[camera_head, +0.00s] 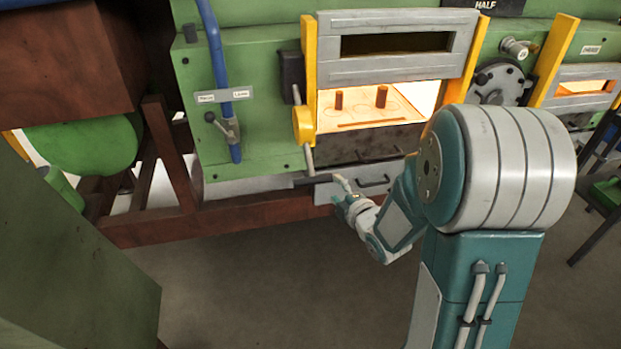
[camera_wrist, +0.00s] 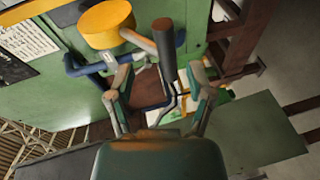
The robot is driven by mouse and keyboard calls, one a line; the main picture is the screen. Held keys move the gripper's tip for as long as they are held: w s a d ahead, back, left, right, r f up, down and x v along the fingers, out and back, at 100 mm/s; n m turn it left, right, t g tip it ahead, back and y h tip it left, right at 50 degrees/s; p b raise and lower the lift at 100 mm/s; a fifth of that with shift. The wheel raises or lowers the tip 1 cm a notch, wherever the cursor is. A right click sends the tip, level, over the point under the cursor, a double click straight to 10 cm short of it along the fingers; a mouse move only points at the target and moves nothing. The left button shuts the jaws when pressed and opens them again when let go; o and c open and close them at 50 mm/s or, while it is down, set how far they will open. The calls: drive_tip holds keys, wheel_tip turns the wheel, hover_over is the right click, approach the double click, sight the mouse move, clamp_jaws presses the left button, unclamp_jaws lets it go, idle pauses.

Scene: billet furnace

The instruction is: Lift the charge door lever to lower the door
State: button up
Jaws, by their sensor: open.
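The charge door lever (camera_head: 308,158) hangs down from a yellow hub (camera_head: 303,125) left of the furnace opening. Its dark handle (camera_head: 312,179) sticks out sideways at the lower end. The grey charge door (camera_head: 397,72) stands raised, with the glowing opening below it. My gripper (camera_head: 341,186) is just right of the handle's end. In the wrist view, the open fingers of my gripper (camera_wrist: 160,78) stand either side of the dark handle (camera_wrist: 164,45); I cannot tell whether either touches it. The yellow hub (camera_wrist: 105,23) shows at upper left there.
Two orange billets (camera_head: 381,96) stand inside the lit opening. A blue pipe with a valve (camera_head: 229,128) runs down left of the lever. A drawer-like panel with a handle (camera_head: 373,182) sits below the opening. A brown beam (camera_head: 220,215) runs low; floor is clear in front.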

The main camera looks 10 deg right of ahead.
sight(312, 181)
drive_tip(key=s+f+n+t+y, duration=0.3)
drive_tip(key=f+n+y, duration=0.1)
drive_tip(key=n, duration=0.1)
drive_tip(key=x, duration=1.1)
drive_tip(key=shift+s+a, duration=0.2)
drive_tip(key=shift+a, duration=0.1)
clamp_jaws()
